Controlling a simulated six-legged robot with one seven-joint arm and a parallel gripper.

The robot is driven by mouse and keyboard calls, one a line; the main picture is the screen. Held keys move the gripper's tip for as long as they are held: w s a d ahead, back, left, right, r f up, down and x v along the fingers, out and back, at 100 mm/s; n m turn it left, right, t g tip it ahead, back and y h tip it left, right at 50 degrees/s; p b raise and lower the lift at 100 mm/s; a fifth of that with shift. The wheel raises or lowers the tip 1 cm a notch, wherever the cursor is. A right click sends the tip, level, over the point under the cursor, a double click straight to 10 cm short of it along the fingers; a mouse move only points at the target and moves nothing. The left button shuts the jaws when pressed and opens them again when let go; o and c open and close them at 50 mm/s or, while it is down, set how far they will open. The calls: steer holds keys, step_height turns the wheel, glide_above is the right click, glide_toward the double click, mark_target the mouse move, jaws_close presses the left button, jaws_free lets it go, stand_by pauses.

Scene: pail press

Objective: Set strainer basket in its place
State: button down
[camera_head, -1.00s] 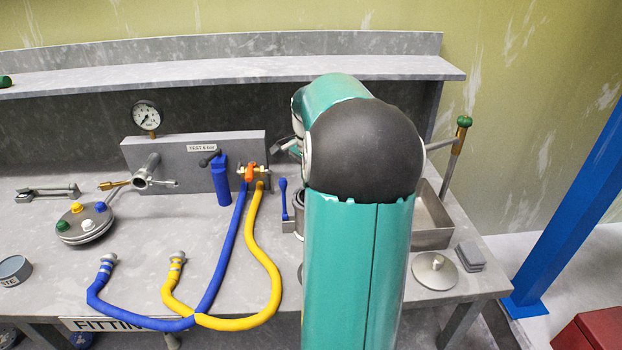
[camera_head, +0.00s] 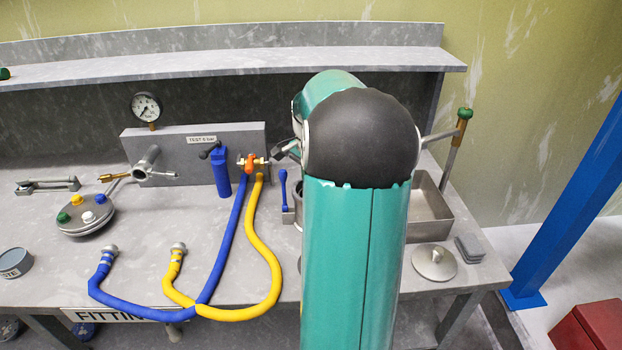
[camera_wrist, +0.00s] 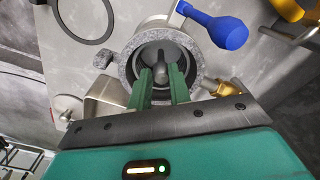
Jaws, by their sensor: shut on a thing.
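In the wrist view the two green fingers of my gripper (camera_wrist: 161,82) are shut on the strainer basket (camera_wrist: 160,58), around its middle grip. The basket looks round and dark grey inside. It lies over or within a speckled grey ring with side lugs, above a pale round pot (camera_wrist: 152,24). I cannot tell how deep the basket sits or whether it touches the pot. In the head view only the left edge of the pot (camera_head: 298,208) shows; my arm hides the gripper and basket.
A blue lever (camera_wrist: 218,28) stands close beside the pot. A metal tray (camera_head: 429,212), a knobbed lid (camera_head: 434,263) and grey pads (camera_head: 469,247) lie to the right. Blue (camera_head: 225,262) and yellow (camera_head: 270,265) hoses cross the bench to the left.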

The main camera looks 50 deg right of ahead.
steer(key=shift+f, duration=1)
steer(key=c, duration=1.2)
jaws_free()
step_height(320, 180, up, 14)
steer(key=shift+a, duration=0.15)
steer(key=shift+f, duration=0.1)
